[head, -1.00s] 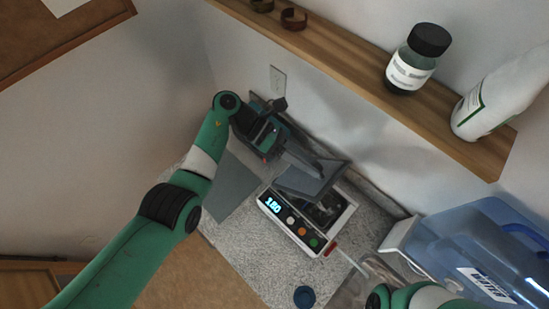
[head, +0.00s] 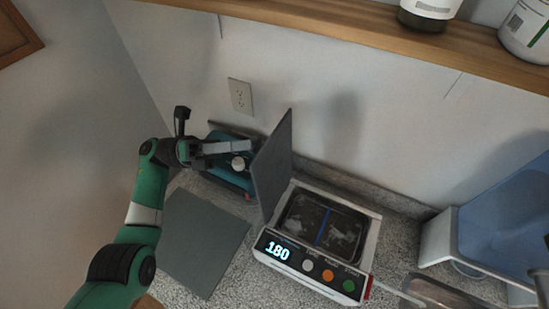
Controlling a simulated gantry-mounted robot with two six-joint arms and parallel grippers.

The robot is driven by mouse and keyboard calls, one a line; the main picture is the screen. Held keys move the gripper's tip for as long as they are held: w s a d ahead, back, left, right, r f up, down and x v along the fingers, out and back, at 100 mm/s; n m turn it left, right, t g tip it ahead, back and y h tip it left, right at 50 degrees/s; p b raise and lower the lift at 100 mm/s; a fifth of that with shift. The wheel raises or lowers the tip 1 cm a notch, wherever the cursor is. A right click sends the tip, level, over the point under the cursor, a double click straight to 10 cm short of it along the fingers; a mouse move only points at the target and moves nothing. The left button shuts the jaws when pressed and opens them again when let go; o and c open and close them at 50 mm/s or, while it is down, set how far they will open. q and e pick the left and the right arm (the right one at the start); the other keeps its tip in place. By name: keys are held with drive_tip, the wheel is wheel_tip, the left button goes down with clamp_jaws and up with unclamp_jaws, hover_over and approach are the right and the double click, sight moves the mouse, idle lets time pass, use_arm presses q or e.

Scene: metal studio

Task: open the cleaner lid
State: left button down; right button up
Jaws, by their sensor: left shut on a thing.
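The cleaner (head: 312,272) is a white box on the countertop with a lit "180" display, grey, orange and green buttons and a dark open basin (head: 325,226). Its flat grey lid (head: 272,168) stands nearly upright at the basin's left side. My left gripper (head: 250,147) reaches in from the left, and its fingers are shut on the lid at its left face. The exact contact is hard to see behind the lid. My right gripper is not in view.
A grey mat (head: 203,240) lies left of the cleaner. A teal and dark device (head: 228,178) stands behind my left gripper. A blue translucent container (head: 505,215) is at the right, and a wooden shelf (head: 340,32) with bottles runs above.

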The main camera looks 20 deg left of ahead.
use_arm(q)
drive_tip(key=shift+a+f+h+b, duration=0.2)
drive_tip(key=shift+a+h+b, duration=0.1)
drive_tip(key=shift+a, duration=0.15)
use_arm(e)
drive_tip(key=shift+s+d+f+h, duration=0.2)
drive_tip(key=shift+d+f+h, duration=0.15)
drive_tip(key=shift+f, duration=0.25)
use_arm(q)
drive_tip(key=shift+c, duration=2.4)
unclamp_jaws()
drive_tip(key=shift+a, duration=0.1)
drive_tip(key=b+v, duration=0.6)
drive_tip(key=v, duration=0.5)
drive_tip(key=shift+a+b, duration=0.25)
drive_tip(key=shift+b, duration=0.1)
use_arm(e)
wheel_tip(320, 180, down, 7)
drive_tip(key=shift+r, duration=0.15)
